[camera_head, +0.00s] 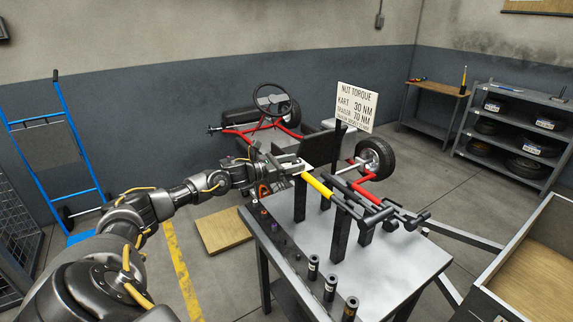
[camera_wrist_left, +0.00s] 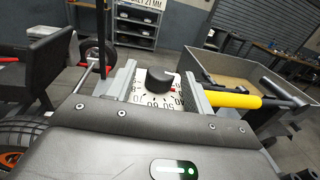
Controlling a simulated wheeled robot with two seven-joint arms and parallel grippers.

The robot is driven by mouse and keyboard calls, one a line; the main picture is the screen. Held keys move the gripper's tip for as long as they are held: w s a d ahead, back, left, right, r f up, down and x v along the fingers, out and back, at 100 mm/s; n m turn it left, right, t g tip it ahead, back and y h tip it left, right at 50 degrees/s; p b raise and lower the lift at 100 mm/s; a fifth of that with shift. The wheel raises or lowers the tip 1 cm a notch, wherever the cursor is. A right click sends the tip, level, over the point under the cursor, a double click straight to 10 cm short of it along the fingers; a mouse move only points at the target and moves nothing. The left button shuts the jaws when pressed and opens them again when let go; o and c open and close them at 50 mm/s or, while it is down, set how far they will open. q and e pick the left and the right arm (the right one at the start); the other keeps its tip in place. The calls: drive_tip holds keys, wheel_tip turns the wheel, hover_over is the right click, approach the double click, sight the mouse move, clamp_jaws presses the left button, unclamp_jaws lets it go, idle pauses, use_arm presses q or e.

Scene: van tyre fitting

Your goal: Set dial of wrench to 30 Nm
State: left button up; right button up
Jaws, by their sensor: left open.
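A torque wrench with a yellow handle (camera_head: 318,185) lies across upright stands on the workbench. Its yellow part also shows in the left wrist view (camera_wrist_left: 232,100). A black dial knob (camera_wrist_left: 163,81) sits on a white plate with numbers (camera_wrist_left: 160,100). The numbers appear upside down, and a small red mark shows right of the knob. I cannot tell the exact setting. My left gripper (camera_head: 292,164) is open at the dial end of the wrench. In the wrist view its fingers (camera_wrist_left: 159,72) stand either side of the knob, apparently apart from it. My right gripper is out of view.
A sign (camera_head: 357,106) reads kart 30 Nm, trailer 70 Nm. A red-handled wrench (camera_head: 366,193) lies beside the yellow one. Several dark sockets (camera_head: 331,287) stand along the bench's (camera_head: 400,270) front edge. A go-kart (camera_head: 262,130) is behind; a trailer box (camera_head: 520,250) is at right.

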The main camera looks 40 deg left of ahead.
use_arm(q)
drive_tip(key=b+v, duration=0.3)
drive_tip(key=v, duration=0.7)
drive_tip(key=shift+s, duration=0.3)
drive_tip(key=shift+a, duration=0.15)
